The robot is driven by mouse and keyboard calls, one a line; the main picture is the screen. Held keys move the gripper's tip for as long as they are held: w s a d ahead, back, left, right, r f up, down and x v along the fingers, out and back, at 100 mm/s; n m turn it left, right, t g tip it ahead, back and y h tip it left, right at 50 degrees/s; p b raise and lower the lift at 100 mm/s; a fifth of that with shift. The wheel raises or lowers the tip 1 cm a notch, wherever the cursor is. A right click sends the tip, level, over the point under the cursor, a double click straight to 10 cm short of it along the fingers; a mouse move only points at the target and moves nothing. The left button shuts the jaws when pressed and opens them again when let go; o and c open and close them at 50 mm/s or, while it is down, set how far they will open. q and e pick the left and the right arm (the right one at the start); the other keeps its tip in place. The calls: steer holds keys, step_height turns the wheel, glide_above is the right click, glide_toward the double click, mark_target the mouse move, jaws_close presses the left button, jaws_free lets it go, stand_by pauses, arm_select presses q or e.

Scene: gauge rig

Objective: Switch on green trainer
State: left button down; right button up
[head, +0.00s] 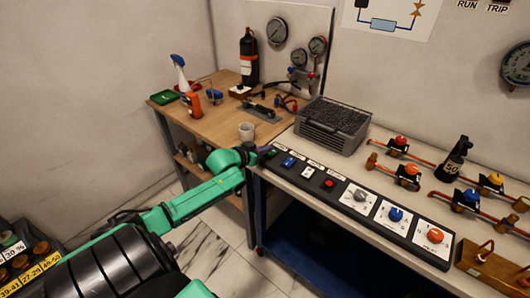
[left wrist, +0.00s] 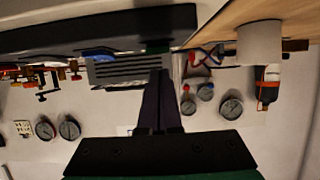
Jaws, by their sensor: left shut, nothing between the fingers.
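A dark control panel (head: 345,205) lies along the front edge of the right-hand bench. At its left end is a green switch (head: 272,153), followed by a blue switch (head: 289,162), a white switch (head: 308,173) and a red switch (head: 328,184). My left gripper (head: 264,149) is shut and empty, right beside the green switch; I cannot tell whether it touches. In the left wrist view the picture is upside down, with the shut fingers (left wrist: 161,85) pointing toward the panel's green switch (left wrist: 157,47) and blue switch (left wrist: 98,54). The label text is too small to read.
Grey, blue and orange knobs (head: 434,236) sit farther right on the panel. A grey basket (head: 333,130) stands behind it. A white cup (head: 246,131) stands on the wooden bench near my left gripper. Copper pipes with valves (head: 407,172) lie on the right.

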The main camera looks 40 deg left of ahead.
arm_select(q)
steer(key=shift+s+f, duration=0.15)
steer(key=shift+f, duration=0.45)
steer(key=shift+s+f, duration=0.15)
steer(key=shift+f, duration=0.35)
steer(key=shift+r+p, duration=0.85)
steer(key=shift+p, duration=0.2)
